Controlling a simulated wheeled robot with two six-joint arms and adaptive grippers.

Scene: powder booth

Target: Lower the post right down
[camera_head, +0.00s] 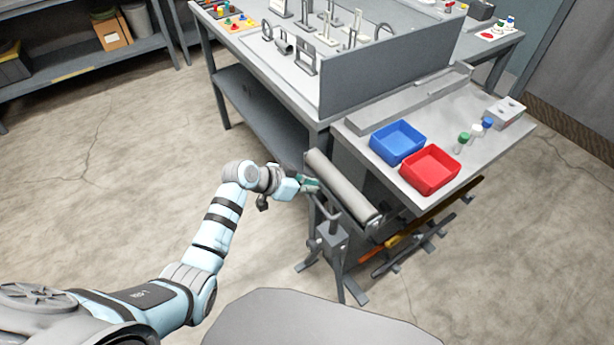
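A roller stand with a grey post (326,205) stands beside the workbench, and a thick pale grey roller (343,188) sits at its top. The post goes down into a dark grey clamp block (331,240) above splayed legs (350,288). The roller is around the height of the side table's edge. My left gripper (311,185) is at the left side of the roller, close to the upper post. Its fingers are small and partly merge with the stand, so I cannot tell if they touch or grip it. My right gripper is out of view.
The side table (472,160) holds a blue bin (398,142), a red bin (430,170) and small bottles. Long-handled tools (405,236) lie low beneath it. A workbench (262,70) with metal fixtures stands behind. The floor at left is clear.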

